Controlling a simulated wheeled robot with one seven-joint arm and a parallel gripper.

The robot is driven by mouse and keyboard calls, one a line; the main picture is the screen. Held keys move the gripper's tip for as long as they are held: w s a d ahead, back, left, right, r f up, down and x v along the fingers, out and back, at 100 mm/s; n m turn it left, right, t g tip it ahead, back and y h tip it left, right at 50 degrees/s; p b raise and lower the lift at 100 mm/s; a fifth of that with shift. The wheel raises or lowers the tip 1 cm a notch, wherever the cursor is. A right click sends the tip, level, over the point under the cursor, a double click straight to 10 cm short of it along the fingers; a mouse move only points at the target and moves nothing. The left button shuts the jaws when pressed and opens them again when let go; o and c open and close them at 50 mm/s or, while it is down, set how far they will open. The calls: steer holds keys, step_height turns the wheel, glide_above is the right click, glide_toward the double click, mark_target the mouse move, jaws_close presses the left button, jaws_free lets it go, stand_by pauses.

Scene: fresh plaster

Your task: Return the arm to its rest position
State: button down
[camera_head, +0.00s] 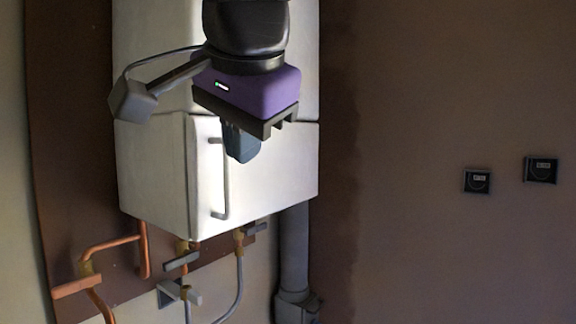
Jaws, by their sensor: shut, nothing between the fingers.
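My gripper (240,146) hangs from the end of my arm at the upper middle of the head view. Its housing is purple with a small lit mark, and its dark fingers are together with nothing seen between them. The fingers point down in front of a white wall cabinet (160,170) and hide part of its door. I cannot tell how far they are from the door. A small grey box on a bracket sticks out to the left of my wrist.
The cabinet has a vertical bar handle (222,190) close to my fingers. Below are copper pipes (115,245), valves (182,260) and hoses. A grey pipe (293,250) runs down at the right. Two dark wall units (477,181) (540,169) sit on the brown wall; space before it looks free.

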steer(key=shift+a+v, duration=0.3)
steer(key=shift+v, duration=1.95)
steer(key=w+d+f+n+h, duration=0.15)
steer(key=d+f, duration=0.25)
steer(key=d, duration=0.9)
steer(key=s+d+f+n+g, duration=0.1)
steer(key=s+d+f+n, duration=0.1)
steer(key=d+f, duration=0.7)
steer(key=s+d+f+n+g, duration=0.1)
steer(key=s+d+f+n, duration=0.1)
steer(key=d+f, duration=0.7)
steer(key=d+n, duration=0.1)
steer(key=d, duration=0.4)
steer(key=shift+f, duration=0.35)
steer(key=shift+d, duration=0.1)
